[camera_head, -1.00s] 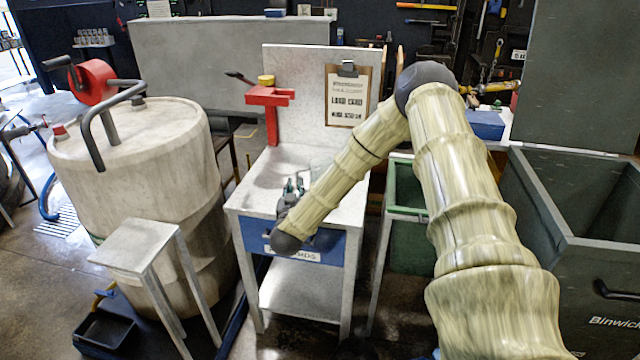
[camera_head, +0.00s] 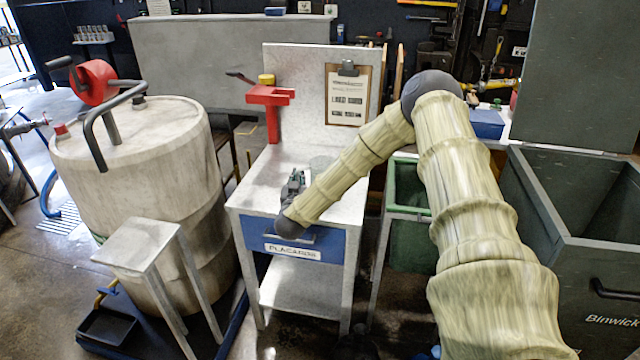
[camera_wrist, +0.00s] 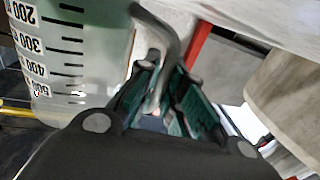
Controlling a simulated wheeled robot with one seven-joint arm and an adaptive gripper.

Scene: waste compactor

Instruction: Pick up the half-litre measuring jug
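The measuring jug (camera_wrist: 75,60) is clear with black marks and numbers up to 500, at the upper left in the wrist view. In the head view it is a faint clear shape (camera_head: 320,164) on the grey worktop, partly behind my arm. Its grey curved handle (camera_wrist: 172,45) reaches down between the green-padded fingers of my gripper (camera_wrist: 170,75). A gap shows between the fingers, so they look partly open around the handle. In the head view my gripper (camera_head: 294,180) is just left of the jug, low over the worktop. Contact with the handle is unclear.
The workstand (camera_head: 255,185) has a blue drawer (camera_head: 290,243) labelled placards, a red bracket (camera_head: 271,105) and a clipboard (camera_head: 346,95). A large drum (camera_head: 140,160) stands left. A green bin (camera_head: 408,190) and a dark grey bin (camera_head: 590,240) stand right.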

